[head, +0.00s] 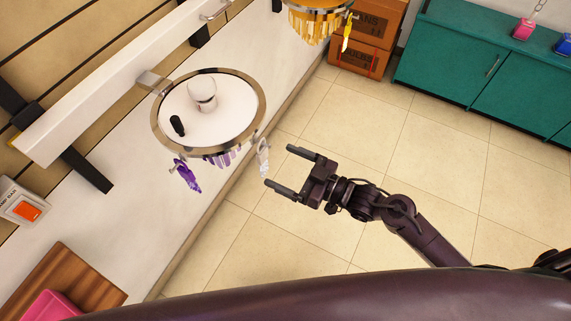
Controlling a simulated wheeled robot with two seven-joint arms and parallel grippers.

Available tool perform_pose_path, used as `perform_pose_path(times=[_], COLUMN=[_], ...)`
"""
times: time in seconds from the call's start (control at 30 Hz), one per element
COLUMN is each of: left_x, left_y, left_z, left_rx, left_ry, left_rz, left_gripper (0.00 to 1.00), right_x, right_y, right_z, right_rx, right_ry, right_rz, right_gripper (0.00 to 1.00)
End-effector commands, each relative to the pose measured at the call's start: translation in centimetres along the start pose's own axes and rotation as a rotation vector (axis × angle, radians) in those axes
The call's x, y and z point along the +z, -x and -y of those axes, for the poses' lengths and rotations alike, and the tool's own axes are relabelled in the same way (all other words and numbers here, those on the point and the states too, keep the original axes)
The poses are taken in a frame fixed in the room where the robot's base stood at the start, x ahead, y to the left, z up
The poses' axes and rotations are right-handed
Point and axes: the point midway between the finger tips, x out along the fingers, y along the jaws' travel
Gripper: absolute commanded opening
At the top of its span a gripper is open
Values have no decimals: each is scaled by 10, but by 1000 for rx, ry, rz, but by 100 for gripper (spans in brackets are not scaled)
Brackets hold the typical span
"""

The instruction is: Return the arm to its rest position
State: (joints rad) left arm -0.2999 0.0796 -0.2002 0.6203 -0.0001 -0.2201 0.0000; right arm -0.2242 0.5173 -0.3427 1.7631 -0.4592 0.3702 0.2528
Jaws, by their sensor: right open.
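My right gripper (288,167) is open and empty, with its two dark fingers apart and pointing left. It hangs over the tiled floor, just right of the white counter's edge. Its arm (425,236) comes in from the lower right. A clear crystal pendant (263,158) hangs from the round fixture close to the fingertips, apart from them in the picture. My left gripper is not in view.
A round metal-rimmed fixture (257,122) with purple crystals (187,175) is over the white counter (125,215). The tiled floor (390,130) is clear.

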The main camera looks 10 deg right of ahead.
Motion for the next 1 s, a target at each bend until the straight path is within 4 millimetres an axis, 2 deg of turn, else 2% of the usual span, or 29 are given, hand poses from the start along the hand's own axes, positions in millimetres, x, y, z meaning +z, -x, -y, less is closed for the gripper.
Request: perform_pose_path(times=[0.3, 0.37, 0.43, 0.47, 0.57, 0.63, 0.73, 0.8, 0.87, 0.9, 1.0], left_x=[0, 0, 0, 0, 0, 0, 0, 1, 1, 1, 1], left_y=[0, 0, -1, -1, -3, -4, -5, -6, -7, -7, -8], left_z=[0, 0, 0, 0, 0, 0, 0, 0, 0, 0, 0], left_rx=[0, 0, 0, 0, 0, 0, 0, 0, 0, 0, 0], left_ry=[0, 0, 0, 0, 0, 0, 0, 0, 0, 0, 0], left_rz=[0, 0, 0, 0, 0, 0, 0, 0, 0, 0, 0], left_gripper=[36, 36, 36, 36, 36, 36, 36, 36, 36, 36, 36], right_x=[2, 9, 29, 42, 100, 149, 218, 265, 302, 325, 378], right_y=[0, 1, 5, 8, 26, 45, 79, 107, 132, 150, 194], right_z=[-1, -4, -13, -18, -37, -47, -50, -43, -31, -21, 12], right_rx=[3, 18, 57, 81, 189, 271, 375, 436, 481, 506, 559], right_ry=[-1, -5, -17, -26, -63, -98, -151, -191, -229, -254, -319], right_rz=[3, 16, 54, 79, 192, 295, 450, 563, 661, 727, 892], right_gripper=[86, 86, 86, 86, 86, 86, 86, 86, 86, 86, 86])
